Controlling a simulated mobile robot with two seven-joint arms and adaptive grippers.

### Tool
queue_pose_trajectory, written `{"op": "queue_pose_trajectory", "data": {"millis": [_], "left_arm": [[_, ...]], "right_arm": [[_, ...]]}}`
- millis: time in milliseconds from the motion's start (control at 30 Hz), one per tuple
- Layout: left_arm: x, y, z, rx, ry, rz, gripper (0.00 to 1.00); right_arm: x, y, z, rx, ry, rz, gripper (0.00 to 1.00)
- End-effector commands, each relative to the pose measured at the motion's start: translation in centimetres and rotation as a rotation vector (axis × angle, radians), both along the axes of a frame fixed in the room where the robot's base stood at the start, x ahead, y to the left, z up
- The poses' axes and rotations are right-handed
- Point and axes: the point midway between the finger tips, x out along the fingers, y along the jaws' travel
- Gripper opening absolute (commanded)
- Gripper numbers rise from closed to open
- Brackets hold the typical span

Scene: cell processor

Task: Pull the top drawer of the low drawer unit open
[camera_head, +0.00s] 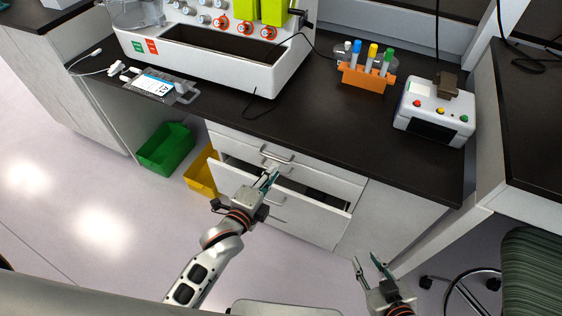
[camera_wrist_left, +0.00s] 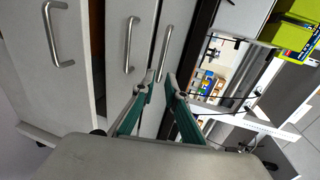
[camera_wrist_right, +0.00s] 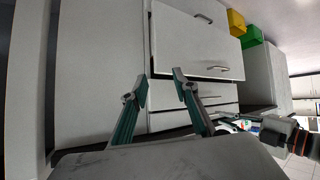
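The low drawer unit under the dark bench has its top drawer (camera_head: 318,168) shut, just below the bench edge. A lower drawer (camera_head: 312,206) stands pulled out. My left gripper (camera_head: 270,178) is in front of the upper handles, pointing at the unit. In the left wrist view its fingers are apart, with the top drawer's handle (camera_wrist_left: 165,45) ending between or just beyond the tips; contact cannot be told. The handle below it (camera_wrist_left: 130,45) lies left of the fingers. My right gripper (camera_head: 370,262) is open and empty, low in front of the unit's right side.
A green bin (camera_head: 165,148) and a yellow bin (camera_head: 202,172) are on the floor left of the unit. On the bench (camera_head: 300,125) stand the white processor (camera_head: 205,68), an orange tube rack (camera_head: 365,79) and a white button box (camera_head: 433,112). A green chair (camera_head: 532,262) is at the right.

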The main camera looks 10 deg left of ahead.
Motion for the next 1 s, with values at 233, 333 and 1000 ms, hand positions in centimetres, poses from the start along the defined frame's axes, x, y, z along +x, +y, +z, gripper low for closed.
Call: {"op": "queue_pose_trajectory", "data": {"millis": [233, 333, 1000], "left_arm": [[3.7, -1.2, -0.8, -0.003, 0.001, 0.002, 0.13], [4.8, -1.6, -1.1, -0.004, 0.001, 0.002, 0.13], [5.9, -2.0, -1.3, -0.003, 0.002, 0.001, 0.00]], "right_arm": [[0.3, -0.4, -0.2, -0.008, -0.007, -0.002, 0.29], [0.5, -0.6, -0.4, -0.013, -0.009, -0.003, 0.29], [0.6, -0.6, -0.4, -0.015, -0.011, -0.002, 0.29]]}}
